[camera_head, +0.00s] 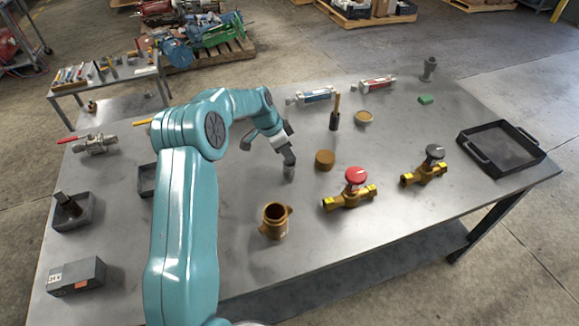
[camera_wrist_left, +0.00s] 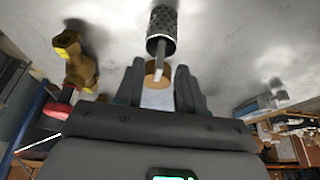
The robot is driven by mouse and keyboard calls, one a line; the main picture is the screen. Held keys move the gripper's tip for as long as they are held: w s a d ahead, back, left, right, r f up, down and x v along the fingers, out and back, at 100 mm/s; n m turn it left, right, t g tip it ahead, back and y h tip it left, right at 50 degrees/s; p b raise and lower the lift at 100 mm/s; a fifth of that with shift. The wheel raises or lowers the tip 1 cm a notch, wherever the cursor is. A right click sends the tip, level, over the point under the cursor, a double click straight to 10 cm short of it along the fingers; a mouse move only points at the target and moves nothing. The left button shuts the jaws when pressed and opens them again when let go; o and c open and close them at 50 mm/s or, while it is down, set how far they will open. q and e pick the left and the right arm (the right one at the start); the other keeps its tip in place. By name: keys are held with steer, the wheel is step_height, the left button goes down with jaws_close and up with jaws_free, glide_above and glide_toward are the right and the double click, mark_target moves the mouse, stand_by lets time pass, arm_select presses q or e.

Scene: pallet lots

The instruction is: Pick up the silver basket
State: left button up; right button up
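The silver basket (camera_head: 289,172) is a small upright grey cylinder on the metal table in the head view. In the left wrist view it is a perforated cylinder (camera_wrist_left: 162,25) with a thin stem pointing at my fingers. My left gripper (camera_head: 286,155) is right above it in the head view, with its fingertips close to its top. In the left wrist view the gripper (camera_wrist_left: 158,88) has its fingers apart, with the stem end near the gap. I cannot tell whether they touch it. My right gripper is not in view.
A bronze cap (camera_head: 325,160) and a red-handled brass valve (camera_head: 350,192) stand right of the basket. A bronze fitting (camera_head: 275,220) is in front. A black-handled valve (camera_head: 424,170) and a black tray (camera_head: 478,153) are farther right. A wooden-handled brush (camera_head: 335,115) stands behind.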

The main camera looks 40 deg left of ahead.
arm_select(q)
steer(key=shift+s+d+r, duration=0.1)
steer(key=shift+s+r, duration=0.1)
steer(key=shift+c, duration=0.9)
jaws_close()
